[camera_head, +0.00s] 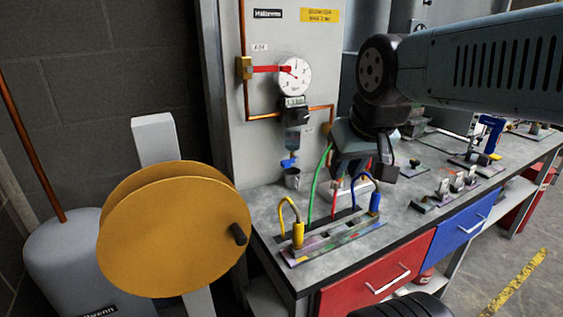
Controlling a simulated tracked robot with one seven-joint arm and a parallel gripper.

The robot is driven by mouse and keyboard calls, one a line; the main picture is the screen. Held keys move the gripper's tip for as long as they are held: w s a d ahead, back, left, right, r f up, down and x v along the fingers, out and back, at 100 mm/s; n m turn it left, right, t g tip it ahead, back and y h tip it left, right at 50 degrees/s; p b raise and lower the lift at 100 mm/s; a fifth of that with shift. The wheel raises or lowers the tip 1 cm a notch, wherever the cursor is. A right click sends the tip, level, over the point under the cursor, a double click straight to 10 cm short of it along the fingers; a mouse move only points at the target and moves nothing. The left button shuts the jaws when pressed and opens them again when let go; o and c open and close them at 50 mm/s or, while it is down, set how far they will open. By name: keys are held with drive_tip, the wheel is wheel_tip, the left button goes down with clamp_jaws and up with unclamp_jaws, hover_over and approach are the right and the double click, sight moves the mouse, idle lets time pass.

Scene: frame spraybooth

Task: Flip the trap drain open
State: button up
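The trap drain is a small blue lever (289,162) at the bottom of the water trap (292,137), which has a clear bowl and hangs below the dark regulator on the grey panel. A small grey cup (292,178) stands on the bench just below the drain. My gripper (368,176) is to the right of the drain, pointing down over the bench behind the cable strip. It is apart from the drain, and its fingers are dark and partly hidden, so their opening is unclear.
A round pressure gauge (295,76) and a red valve lever (266,69) sit above the trap. A strip with coloured cables (335,238) lies in front of the gripper. A large yellow wheel (172,230) stands at left. Tools (455,185) lie further right.

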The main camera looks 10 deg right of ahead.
drive_tip(key=shift+w+r, duration=0.1)
drive_tip(key=shift+w, duration=0.25)
drive_tip(key=shift+c, duration=0.7)
drive_tip(key=w+m, duration=0.1)
drive_tip(key=w, duration=0.1)
drive_tip(key=w+m+g+h, duration=0.1)
drive_tip(key=w, duration=0.2)
drive_tip(key=w+r+m+g, duration=0.1)
drive_tip(key=w, duration=0.1)
drive_tip(key=shift+w+r+m, duration=0.1)
drive_tip(key=shift+w+m, duration=0.15)
drive_tip(key=shift+m, duration=0.15)
clamp_jaws()
drive_tip(key=w+a+f+m+h, duration=0.1)
drive_tip(key=w+a+m+h, duration=0.1)
drive_tip(key=w, duration=0.6)
drive_tip(key=w+a+f+m+g+h, duration=0.1)
drive_tip(key=w+a+f+m+h, duration=0.1)
drive_tip(key=w+a+m, duration=0.3)
drive_tip(key=w+a+f+m+h, duration=0.1)
drive_tip(key=w+a+m+h, duration=0.2)
drive_tip(key=w, duration=0.7)
drive_tip(key=shift+w+a+f+m+h, duration=0.15)
drive_tip(key=shift+w+a+m+h, duration=0.2)
drive_tip(key=shift+a+m, duration=0.35)
